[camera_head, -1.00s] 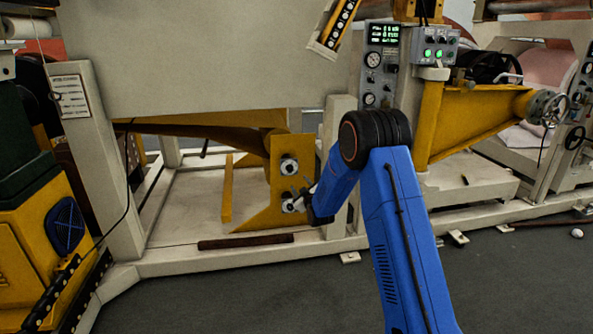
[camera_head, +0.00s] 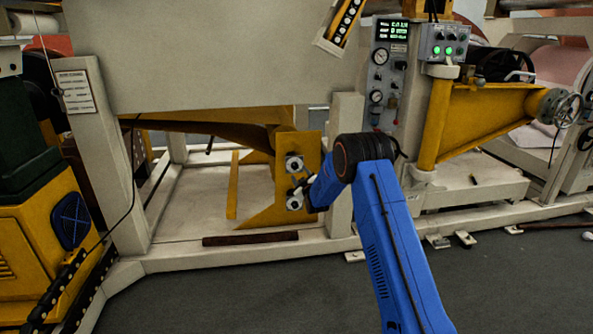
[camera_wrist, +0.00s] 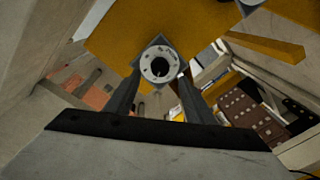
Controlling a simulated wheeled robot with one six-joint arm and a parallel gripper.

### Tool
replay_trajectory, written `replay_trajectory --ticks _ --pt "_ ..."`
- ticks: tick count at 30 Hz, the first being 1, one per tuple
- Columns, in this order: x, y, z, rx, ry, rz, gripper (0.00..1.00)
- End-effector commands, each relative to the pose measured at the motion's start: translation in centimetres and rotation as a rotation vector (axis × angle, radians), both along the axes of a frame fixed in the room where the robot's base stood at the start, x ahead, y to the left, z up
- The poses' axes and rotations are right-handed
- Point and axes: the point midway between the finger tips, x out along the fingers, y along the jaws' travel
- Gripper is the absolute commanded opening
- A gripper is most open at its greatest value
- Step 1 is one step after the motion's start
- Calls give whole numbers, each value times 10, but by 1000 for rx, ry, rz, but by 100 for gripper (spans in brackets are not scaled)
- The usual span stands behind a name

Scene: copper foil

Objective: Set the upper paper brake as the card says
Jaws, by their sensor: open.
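A yellow plate (camera_head: 311,150) on the machine frame carries two round grey knobs with pale faces, an upper one (camera_head: 294,163) and a lower one (camera_head: 294,202). My gripper (camera_head: 299,186) is in front of the plate, at a height between the two knobs. In the wrist view its two dark fingers (camera_wrist: 160,78) are open.
A large beige panel (camera_head: 210,55) overhangs the plate. The beige floor beam (camera_head: 240,255) and a dark red-brown bar (camera_head: 250,238) lie below. A gauge panel (camera_head: 388,75) and handwheel (camera_head: 568,110) stand to the right. The grey floor in front is clear.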

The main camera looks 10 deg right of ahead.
Motion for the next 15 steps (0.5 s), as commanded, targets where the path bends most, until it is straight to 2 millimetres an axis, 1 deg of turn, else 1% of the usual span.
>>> replay_trajectory --ticks 1,3,9,15 --pt "10 1 -1 0 -1 0 49" --pt "22 2 0 0 -1 0 49" --pt "51 5 0 0 0 0 49" --pt "67 6 0 0 0 0 49"
